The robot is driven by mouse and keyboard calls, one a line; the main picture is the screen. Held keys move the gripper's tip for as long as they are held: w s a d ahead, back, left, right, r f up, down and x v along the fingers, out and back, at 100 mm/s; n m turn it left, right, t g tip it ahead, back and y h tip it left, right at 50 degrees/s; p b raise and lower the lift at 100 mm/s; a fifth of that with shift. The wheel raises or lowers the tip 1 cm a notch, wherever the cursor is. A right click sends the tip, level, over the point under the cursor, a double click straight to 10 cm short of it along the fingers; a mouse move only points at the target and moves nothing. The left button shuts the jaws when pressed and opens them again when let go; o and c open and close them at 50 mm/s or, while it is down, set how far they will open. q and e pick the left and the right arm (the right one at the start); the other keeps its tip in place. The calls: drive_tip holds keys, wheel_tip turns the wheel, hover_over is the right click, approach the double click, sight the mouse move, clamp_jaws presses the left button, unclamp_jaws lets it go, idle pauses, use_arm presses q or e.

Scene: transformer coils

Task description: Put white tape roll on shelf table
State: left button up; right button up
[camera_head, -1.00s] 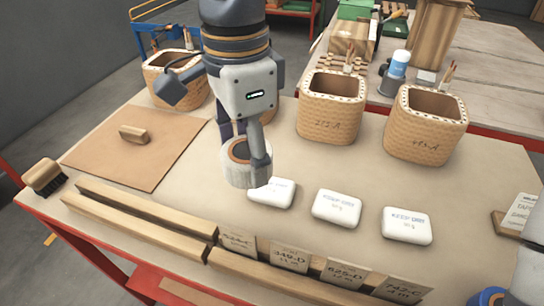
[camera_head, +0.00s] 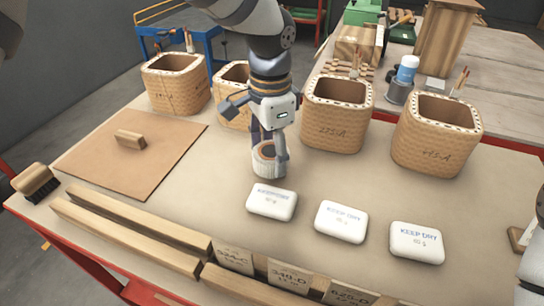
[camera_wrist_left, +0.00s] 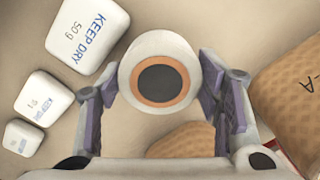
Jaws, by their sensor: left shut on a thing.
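The white tape roll (camera_head: 268,163) has an orange-brown core, and it also shows between the fingers in the left wrist view (camera_wrist_left: 160,52). My left gripper (camera_head: 269,150) is shut on the roll, over the middle of the workbench behind the white packets. I cannot tell whether the roll touches the bench top. Part of my right arm (camera_head: 530,265) shows at the right edge, but its gripper is out of view. I cannot tell which surface is the shelf table; a blue wheeled cart (camera_head: 176,38) stands at the back left.
Three white "KEEP DRY" packets (camera_head: 341,222) lie in front of the roll. Several woven coil boxes (camera_head: 336,117) stand along the bench's back. A brown board (camera_head: 100,165) with a wooden block lies left. Wooden rails (camera_head: 130,225) and label cards line the front. Another table stands behind right.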

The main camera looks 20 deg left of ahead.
sight(271, 152)
use_arm(q)
drive_tip(key=shift+f, duration=0.85)
drive_tip(key=shift+f, duration=0.15)
drive_tip(key=o, duration=0.9)
wheel_tip(271, 152, up, 12)
drive_tip(key=shift+s+r, duration=0.1)
drive_tip(key=shift+r, duration=0.05)
